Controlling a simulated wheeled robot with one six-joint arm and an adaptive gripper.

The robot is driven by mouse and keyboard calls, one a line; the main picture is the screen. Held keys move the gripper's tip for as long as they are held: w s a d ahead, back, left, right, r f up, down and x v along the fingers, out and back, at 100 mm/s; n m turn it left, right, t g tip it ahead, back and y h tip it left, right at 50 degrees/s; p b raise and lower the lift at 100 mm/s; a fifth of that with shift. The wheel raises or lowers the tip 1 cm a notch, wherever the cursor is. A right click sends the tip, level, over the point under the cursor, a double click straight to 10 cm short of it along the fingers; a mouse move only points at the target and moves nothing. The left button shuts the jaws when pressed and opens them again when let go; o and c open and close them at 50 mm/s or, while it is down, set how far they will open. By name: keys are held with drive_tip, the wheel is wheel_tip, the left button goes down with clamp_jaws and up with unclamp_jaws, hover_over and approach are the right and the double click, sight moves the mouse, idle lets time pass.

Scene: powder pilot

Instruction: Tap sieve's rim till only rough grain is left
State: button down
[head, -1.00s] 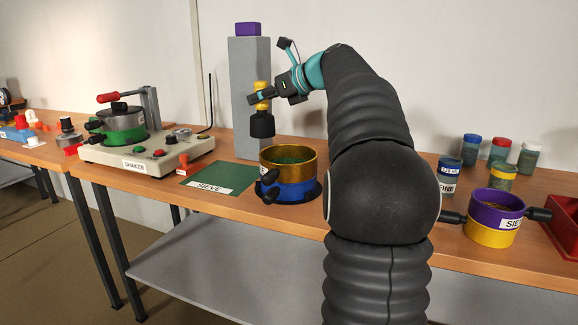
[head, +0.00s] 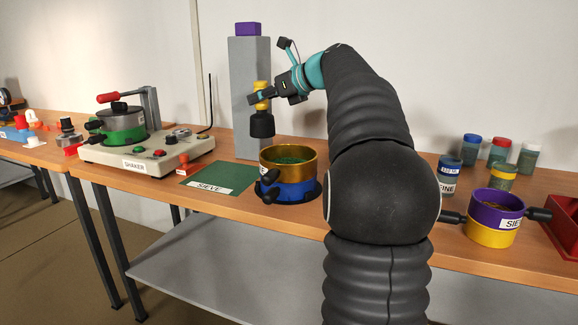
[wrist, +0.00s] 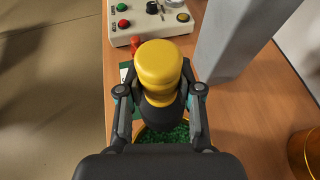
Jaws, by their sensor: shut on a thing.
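My gripper (head: 262,97) is shut on a tapper with a yellow handle (head: 262,88) and a black head (head: 262,125). The tapper hangs upright, head down, above and slightly left of the gold sieve (head: 300,160), apart from its rim. In the wrist view the handle (wrist: 160,68) stands between the fingers. The gold sieve sits on a blue pan (head: 293,190) and holds green grain (head: 288,156). Grain also shows under the tapper in the wrist view (wrist: 178,134). How much of it is rough or fine cannot be told.
A grey column (head: 243,110) stands behind the tapper. The shaker (head: 150,155) and a green mat (head: 222,177) are to the left. A purple sieve (head: 485,210) on a yellow pan, several jars (head: 470,150) and a red tray (head: 565,228) are to the right.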

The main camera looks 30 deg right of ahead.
sight(266, 116)
drive_tip(key=shift+r, duration=0.1)
drive_tip(key=shift+r, duration=0.45)
drive_tip(key=shift+f, duration=0.1)
wheel_tip(266, 116, down, 6)
drive_tip(key=b, duration=0.2)
drive_tip(key=shift+b, duration=0.35)
wheel_tip(266, 116, up, 3)
drive_tip(key=p, duration=0.3)
drive_tip(key=shift+r, duration=1)
drive_tip(key=shift+r, duration=0.15)
